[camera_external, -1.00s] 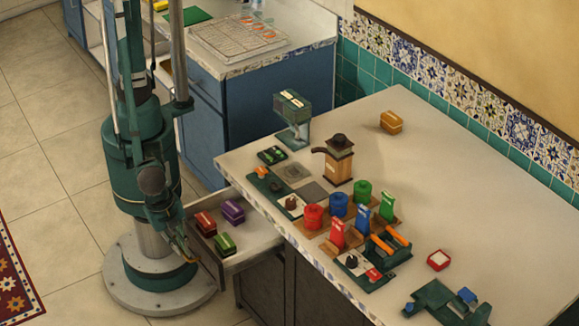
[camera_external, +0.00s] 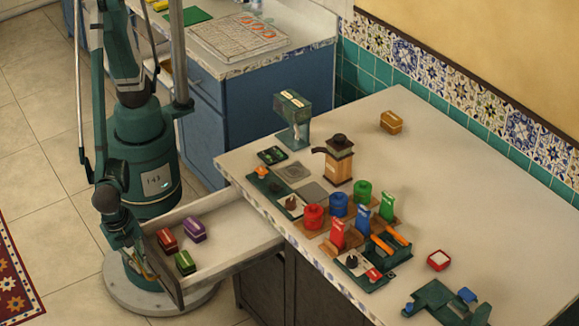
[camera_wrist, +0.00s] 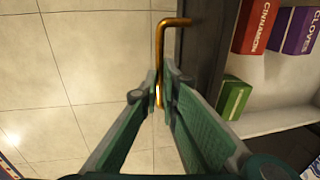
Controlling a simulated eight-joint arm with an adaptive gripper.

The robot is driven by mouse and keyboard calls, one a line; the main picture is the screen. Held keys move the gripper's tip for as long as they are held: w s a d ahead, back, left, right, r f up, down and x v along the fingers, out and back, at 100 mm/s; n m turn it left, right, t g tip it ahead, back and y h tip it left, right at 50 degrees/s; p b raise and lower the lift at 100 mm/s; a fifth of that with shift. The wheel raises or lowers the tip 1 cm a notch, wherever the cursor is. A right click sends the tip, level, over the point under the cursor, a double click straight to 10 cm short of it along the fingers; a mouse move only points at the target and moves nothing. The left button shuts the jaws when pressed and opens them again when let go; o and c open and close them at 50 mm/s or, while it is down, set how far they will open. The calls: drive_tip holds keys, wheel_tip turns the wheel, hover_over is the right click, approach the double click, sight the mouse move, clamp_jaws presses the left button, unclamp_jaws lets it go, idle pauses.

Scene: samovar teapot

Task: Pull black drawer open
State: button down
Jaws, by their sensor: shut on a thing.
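The drawer (camera_external: 235,252) sticks out of the counter toward my base, with a pale inside and a dark front panel (camera_external: 161,271). Its brass handle (camera_wrist: 160,45) is a bent rod on the dark front, seen in the wrist view. My gripper (camera_wrist: 162,90) is shut on the handle, with one green finger on each side of it. In the external view my gripper (camera_external: 150,277) is at the outer face of the drawer front, small and partly hidden. Inside the drawer are a red box (camera_external: 167,239), a purple box (camera_external: 194,229) and a green box (camera_external: 185,262).
The counter (camera_external: 420,170) above carries a grinder (camera_external: 338,160), several coloured canisters and small trays near its front edge. A blue cabinet (camera_external: 205,120) stands behind the drawer. Tiled floor (camera_external: 45,240) lies open to the left.

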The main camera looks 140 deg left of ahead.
drive_tip(key=shift+f, duration=0.1)
drive_tip(key=c, duration=2.9)
unclamp_jaws()
drive_tip(key=shift+o, duration=0.2)
wheel_tip(320, 180, up, 12)
drive_tip(key=d, duration=0.2)
drive_tip(key=shift+d, duration=0.15)
drive_tip(key=shift+f, duration=0.1)
